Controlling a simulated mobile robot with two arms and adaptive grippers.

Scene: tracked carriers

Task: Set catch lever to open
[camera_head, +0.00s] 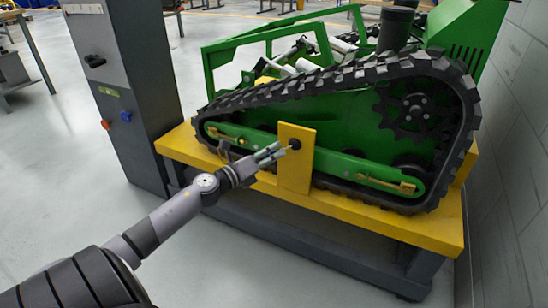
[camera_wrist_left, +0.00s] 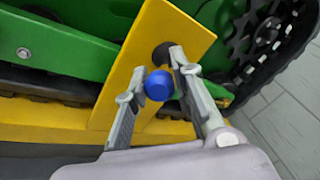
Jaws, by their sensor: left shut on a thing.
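The catch lever shows in the left wrist view as a blue knob (camera_wrist_left: 159,85) in front of a black round hub (camera_wrist_left: 163,53) on a yellow plate (camera_wrist_left: 142,60). In the head view the yellow plate (camera_head: 295,170) stands upright against the side of the green tracked carrier (camera_head: 345,125), with the dark hub (camera_head: 294,144) near its middle. My left gripper (camera_head: 279,149) reaches the plate from the left and is shut on the lever's knob. Its fingers (camera_wrist_left: 150,72) lie on either side of the knob. The lever's shaft is mostly hidden. My right gripper is not in view.
The black rubber track (camera_head: 330,78) loops around the carrier's green side. The carrier rests on a yellow bench top (camera_head: 390,222). A grey cabinet (camera_head: 125,90) with buttons stands at the left, and a grey brick wall (camera_head: 510,160) at the right. Floor in front is clear.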

